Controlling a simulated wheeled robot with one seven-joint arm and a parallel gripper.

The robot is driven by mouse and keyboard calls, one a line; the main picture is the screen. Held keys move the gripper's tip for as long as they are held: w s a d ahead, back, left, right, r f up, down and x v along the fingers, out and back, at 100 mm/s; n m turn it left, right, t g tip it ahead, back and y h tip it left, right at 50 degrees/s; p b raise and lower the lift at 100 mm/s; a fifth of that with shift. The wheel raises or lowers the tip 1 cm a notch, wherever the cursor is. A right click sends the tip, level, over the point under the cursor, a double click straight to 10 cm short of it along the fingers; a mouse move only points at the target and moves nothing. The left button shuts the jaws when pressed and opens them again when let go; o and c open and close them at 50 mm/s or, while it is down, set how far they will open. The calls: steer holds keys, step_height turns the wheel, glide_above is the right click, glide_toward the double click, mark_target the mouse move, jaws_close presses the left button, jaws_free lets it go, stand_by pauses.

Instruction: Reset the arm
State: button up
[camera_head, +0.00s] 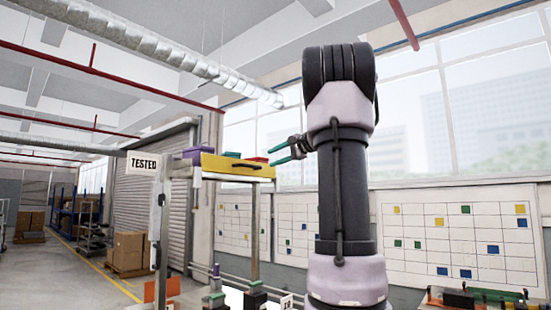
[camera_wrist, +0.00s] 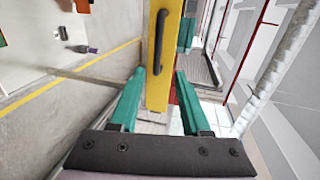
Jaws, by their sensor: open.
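My arm (camera_head: 343,190) stands raised in the middle of the head view. My gripper (camera_head: 271,156) is open and points left, its two teal fingertips close to the right end of a yellow panel (camera_head: 210,163). The panel has a dark handle (camera_head: 243,167). In the wrist view my gripper (camera_wrist: 160,72) has the yellow panel (camera_wrist: 157,95) showing between its fingers, with the black handle (camera_wrist: 159,42) farther up. I cannot tell whether the fingers touch the panel. Nothing is visibly held.
A bench with coloured parts (camera_head: 480,297) is at the lower right. Cardboard boxes (camera_head: 128,252) stand on the floor at left.

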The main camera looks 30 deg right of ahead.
steer(key=s+a+f+n+g, duration=0.25)
steer(key=s+a+f, duration=0.35)
steer(key=a, duration=0.3)
steer(key=s+a+f+n+g, duration=0.25)
steer(key=s+a+f, duration=0.35)
steer(key=a, duration=0.3)
steer(key=s+a+f+n+g+h, duration=0.1)
steer(key=s+a+f+n, duration=0.1)
steer(key=s+f, duration=0.5)
steer(key=s+a+f+n+g+h, duration=0.1)
steer(key=s+a+f+n+h, duration=0.1)
steer(key=s+f, duration=0.5)
steer(key=shift+s+a+f+n+g, duration=0.3)
steer(key=shift+s+a+f+n, duration=0.1)
steer(key=shift+s+a, duration=0.25)
